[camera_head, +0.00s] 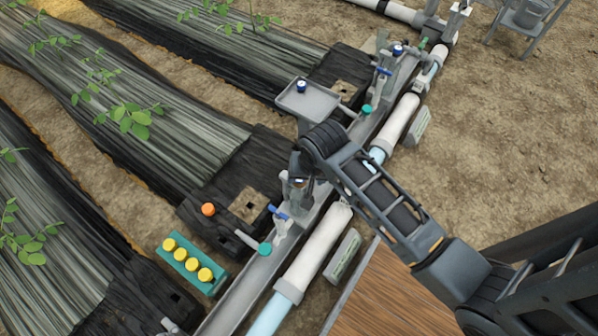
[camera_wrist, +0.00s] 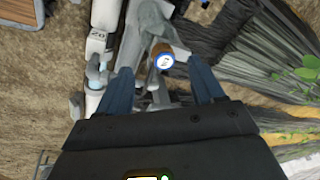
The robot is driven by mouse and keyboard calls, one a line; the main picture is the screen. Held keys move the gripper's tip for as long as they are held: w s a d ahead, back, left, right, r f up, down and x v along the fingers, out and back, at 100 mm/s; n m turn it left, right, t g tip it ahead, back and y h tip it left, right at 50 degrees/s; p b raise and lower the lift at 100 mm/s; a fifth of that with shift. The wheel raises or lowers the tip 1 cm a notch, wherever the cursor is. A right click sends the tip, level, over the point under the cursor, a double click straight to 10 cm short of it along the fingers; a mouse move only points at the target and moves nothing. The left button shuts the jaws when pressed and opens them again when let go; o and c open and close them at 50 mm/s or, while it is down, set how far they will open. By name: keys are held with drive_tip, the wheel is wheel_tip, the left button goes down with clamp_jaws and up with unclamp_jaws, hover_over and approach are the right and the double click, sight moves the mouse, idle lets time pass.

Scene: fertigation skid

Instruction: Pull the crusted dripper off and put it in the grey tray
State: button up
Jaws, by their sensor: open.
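The crusted dripper (camera_wrist: 163,58) shows in the wrist view as a round white top with a blue rim and a brown side. It lies between and slightly beyond the tips of my gripper (camera_wrist: 160,84), whose fingers are apart. In the head view the dripper (camera_head: 298,182) is small and partly hidden below my gripper (camera_head: 297,176), above the grey channel. I cannot tell whether a finger touches it. The grey tray (camera_head: 324,113) stands beside the channel, farther back, with one blue-rimmed, white-topped piece (camera_head: 301,86) in it.
A teal rack (camera_head: 215,284) with several yellow-capped pieces lies at the front left, near an orange cap (camera_head: 208,209). A blue-handled valve (camera_head: 278,212) and a teal cap (camera_head: 265,249) sit close to my gripper. A white pipe (camera_head: 314,247) runs alongside the channel.

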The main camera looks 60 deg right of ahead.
drive_tip(key=w+d+b, duration=0.1)
drive_tip(key=w+d+f+m+g+b, duration=0.1)
drive_tip(key=w+d+m+g, duration=0.1)
drive_tip(key=w, duration=0.1)
drive_tip(key=shift+f+y+b, duration=0.4)
wheel_tip(320, 180, down, 7)
drive_tip(key=b, duration=0.3)
drive_tip(key=shift+f, duration=0.2)
drive_tip(key=shift+c, duration=0.3)
drive_tip(key=shift+s, duration=0.1)
clamp_jaws()
drive_tip(key=shift+r, duration=0.2)
drive_tip(key=shift+r+p, duration=1.4)
drive_tip(key=shift+p, duration=0.85)
